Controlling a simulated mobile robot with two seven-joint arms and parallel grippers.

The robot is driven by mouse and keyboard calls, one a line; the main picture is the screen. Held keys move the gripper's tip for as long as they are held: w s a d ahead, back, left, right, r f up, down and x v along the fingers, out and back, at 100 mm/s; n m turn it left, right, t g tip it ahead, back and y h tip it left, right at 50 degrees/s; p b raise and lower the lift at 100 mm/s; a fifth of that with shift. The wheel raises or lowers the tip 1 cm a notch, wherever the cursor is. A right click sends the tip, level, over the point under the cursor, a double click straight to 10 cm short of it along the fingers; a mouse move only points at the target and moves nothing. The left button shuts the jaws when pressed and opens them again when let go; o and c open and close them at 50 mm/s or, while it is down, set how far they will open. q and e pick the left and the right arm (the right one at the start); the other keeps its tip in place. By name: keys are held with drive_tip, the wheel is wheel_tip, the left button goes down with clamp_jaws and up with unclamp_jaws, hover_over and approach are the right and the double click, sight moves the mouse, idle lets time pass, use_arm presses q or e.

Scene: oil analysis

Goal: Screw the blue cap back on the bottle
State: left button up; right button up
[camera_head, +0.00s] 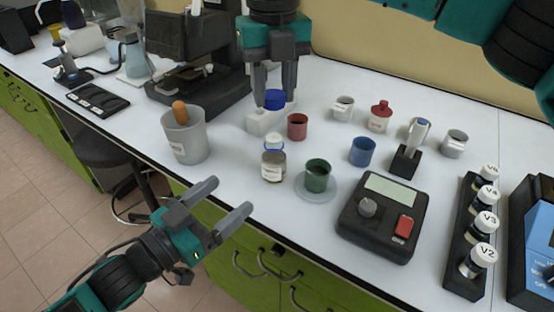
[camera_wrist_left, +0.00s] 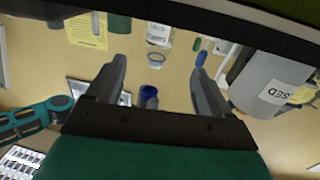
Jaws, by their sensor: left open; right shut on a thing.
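The small clear bottle (camera_head: 272,168) with a white label stands upright on the white bench near its front edge, its top bluish. My right gripper (camera_head: 274,97) reaches down from above, behind the bottle, shut on the blue cap (camera_head: 275,100). The cap is just above a white block (camera_head: 264,119), apart from the bottle; whether it touches the block is unclear. My left gripper (camera_head: 241,196) is open and empty, low in front of the bench edge, left of and nearer than the bottle. Its open fingers also show in the left wrist view (camera_wrist_left: 160,80).
A grey beaker (camera_head: 185,140) stands left of the bottle. A green cup (camera_head: 317,176) on a saucer, a red cup (camera_head: 297,127) and a blue cup (camera_head: 362,151) stand close around it. A black scale (camera_head: 382,222) and a vial rack (camera_head: 459,240) are at right.

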sight(266, 166)
use_arm(q)
drive_tip(key=x, duration=1.2)
drive_tip(key=shift+c, duration=0.2)
clamp_jaws()
use_arm(e)
drive_tip(key=shift+f, duration=2.5)
